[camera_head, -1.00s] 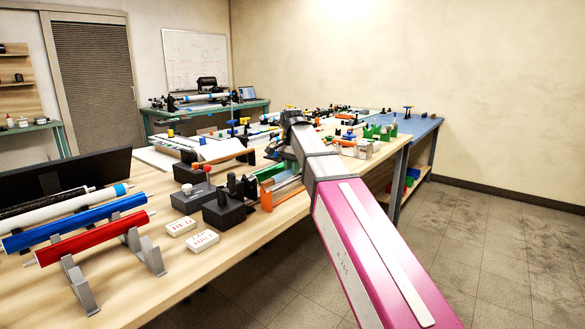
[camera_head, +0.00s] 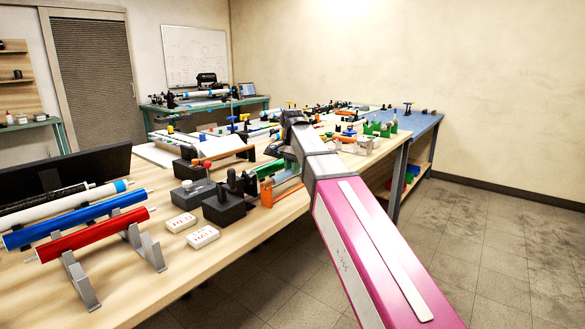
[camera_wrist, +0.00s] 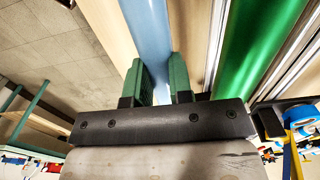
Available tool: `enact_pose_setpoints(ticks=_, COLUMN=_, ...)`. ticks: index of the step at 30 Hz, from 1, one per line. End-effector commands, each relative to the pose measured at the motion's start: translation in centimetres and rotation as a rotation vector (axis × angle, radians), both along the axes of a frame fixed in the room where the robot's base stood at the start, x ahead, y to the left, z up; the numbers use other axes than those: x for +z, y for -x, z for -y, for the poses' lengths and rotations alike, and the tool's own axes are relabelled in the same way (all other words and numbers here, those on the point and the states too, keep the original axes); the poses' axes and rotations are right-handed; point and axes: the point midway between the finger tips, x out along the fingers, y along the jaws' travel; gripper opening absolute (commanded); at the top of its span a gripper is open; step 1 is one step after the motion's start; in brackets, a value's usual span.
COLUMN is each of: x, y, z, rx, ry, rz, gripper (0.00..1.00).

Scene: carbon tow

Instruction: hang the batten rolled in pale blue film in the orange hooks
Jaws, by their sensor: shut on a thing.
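The batten in pale blue film (camera_wrist: 146,30) runs up the wrist view between the two green fingers of my gripper (camera_wrist: 164,80). My gripper is shut on it. In the head view my gripper and wrist (camera_head: 292,135) are over the workbench, and the arm hides most of the grip. A pale blue length (camera_head: 286,187) shows low beside the bench's front edge, apparently the batten. An orange hook (camera_head: 266,194) stands at its near end. The other hook is hidden or too small to tell.
A green roll (camera_wrist: 262,40) lies to the right of the batten in the wrist view. Dark blocks (camera_head: 224,207) and white label cards (camera_head: 202,237) sit left of the hook. Red (camera_head: 90,236) and blue (camera_head: 75,220) rolls rest on grey stands. Open floor lies right.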

Motion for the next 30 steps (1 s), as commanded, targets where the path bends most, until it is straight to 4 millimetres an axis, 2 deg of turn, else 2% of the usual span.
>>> enact_pose_setpoints(ticks=1, x=-0.1, y=0.0, z=0.0, rx=0.0, ry=0.0, rz=0.0, gripper=0.0)
enact_pose_setpoints(ticks=2, x=-0.1, y=0.0, z=0.0, rx=0.0, ry=0.0, rz=0.0, gripper=0.24)
enact_pose_setpoints(ticks=3, x=-0.1, y=0.0, z=0.0, rx=0.0, ry=0.0, rz=0.0, gripper=0.37)
enact_pose_setpoints(ticks=4, x=-0.1, y=0.0, z=0.0, rx=0.0, ry=0.0, rz=0.0, gripper=0.46)
enact_pose_setpoints(ticks=5, x=-0.1, y=0.0, z=0.0, rx=0.0, ry=0.0, rz=0.0, gripper=0.5)
enact_pose_setpoints(ticks=13, x=0.0, y=0.0, z=0.0, rx=0.0, ry=0.0, rz=0.0, gripper=0.5)
enact_pose_setpoints(ticks=17, x=0.6, y=-0.1, z=0.0, rx=0.0, ry=0.0, rz=0.001, gripper=0.5)
enact_pose_setpoints(ticks=30, x=7.8, y=-0.1, z=0.0, rx=0.0, ry=-0.001, rz=0.002, gripper=0.5)
